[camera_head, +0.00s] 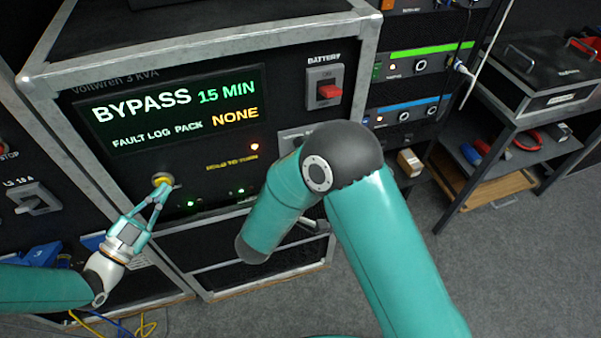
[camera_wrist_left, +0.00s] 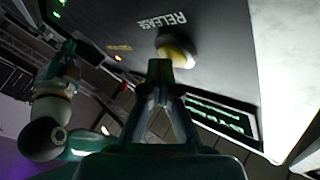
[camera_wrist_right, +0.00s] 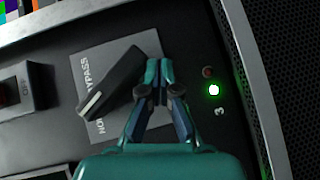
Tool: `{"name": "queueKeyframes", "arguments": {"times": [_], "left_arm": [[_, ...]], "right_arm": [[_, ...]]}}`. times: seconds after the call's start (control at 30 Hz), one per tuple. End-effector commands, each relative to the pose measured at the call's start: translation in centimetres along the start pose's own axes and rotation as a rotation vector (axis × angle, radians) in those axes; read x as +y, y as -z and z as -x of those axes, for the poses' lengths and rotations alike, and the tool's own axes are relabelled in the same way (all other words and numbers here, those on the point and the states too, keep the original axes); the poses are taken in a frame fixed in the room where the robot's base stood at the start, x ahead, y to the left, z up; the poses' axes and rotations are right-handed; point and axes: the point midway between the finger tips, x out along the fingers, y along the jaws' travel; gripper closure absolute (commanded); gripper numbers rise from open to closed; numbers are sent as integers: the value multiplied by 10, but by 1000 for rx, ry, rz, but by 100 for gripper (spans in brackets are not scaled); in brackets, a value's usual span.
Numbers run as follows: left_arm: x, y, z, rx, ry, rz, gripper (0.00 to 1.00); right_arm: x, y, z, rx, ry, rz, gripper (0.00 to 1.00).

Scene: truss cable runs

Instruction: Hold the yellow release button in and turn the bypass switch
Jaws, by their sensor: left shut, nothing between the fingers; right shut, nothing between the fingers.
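The yellow release button (camera_head: 162,179) sits on the left of the black panel. It also shows in the left wrist view (camera_wrist_left: 176,48), below the word RELEASE. My left gripper (camera_head: 161,189) is shut and empty, its tips at the button; whether it is pressed in I cannot tell. The bypass switch (camera_wrist_right: 112,82) is a black bar handle with a white line, tilted on a grey plate (camera_wrist_right: 91,63). My right gripper (camera_wrist_right: 158,72) is shut and empty, its tips beside the handle's upper right end; contact is unclear. My right arm hides this gripper and the switch in the head view.
The display (camera_head: 175,110) reads BYPASS 15 MIN, with NONE below. An orange lamp (camera_head: 255,147) is lit above the hold-to-turn text. A red battery switch (camera_head: 326,90) is at upper right. A green lamp (camera_wrist_right: 213,90) glows right of my right gripper.

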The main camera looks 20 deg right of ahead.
Motion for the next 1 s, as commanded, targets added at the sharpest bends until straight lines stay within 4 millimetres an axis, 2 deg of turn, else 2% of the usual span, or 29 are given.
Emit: {"name": "queueKeyframes", "arguments": {"times": [0.83,0.87,1.0], "left_arm": [[0,0,0,0,1,-1,100],[0,0,0,0,1,-1,100],[0,0,0,0,1,-1,100]], "right_arm": [[1,-5,-5,0,0,-1,100],[1,-5,-5,0,0,-1,99],[1,-10,-9,-20,15,-14,75]]}}
